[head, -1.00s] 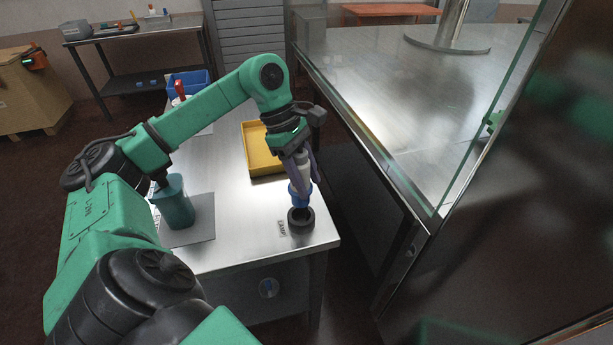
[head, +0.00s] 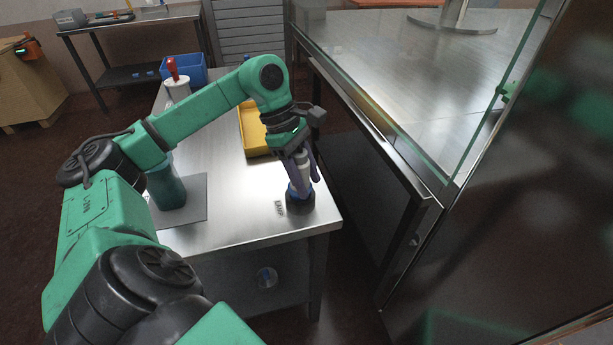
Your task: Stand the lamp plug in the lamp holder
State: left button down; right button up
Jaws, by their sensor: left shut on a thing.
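The lamp plug (head: 295,191) has a blue lower part and a paler upper part, and stands about upright. My left gripper (head: 304,173) is shut on its upper part. The lamp holder (head: 300,208) is a dark round cup near the front right corner of the steel table. The plug's lower end is at the holder's opening and its tip is hidden by the rim; I cannot tell how deep it sits. My right gripper is not in view.
A small label (head: 279,208) lies left of the holder. A yellow tray (head: 254,135) is behind the gripper. A green-blue container (head: 167,190) stands on a grey mat (head: 195,208) at left. A blue bin (head: 184,70) is at the back. A glass-sided bench (head: 395,190) stands close on the right.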

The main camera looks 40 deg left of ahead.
pick_arm(q)
jog(key=shift+f, duration=0.45)
dwell(0.6)
jog(key=shift+c, duration=1.1)
grip_release()
jog(key=p+v, duration=0.3)
jog(key=v, duration=1.1)
jog(key=shift+r+p, duration=0.3)
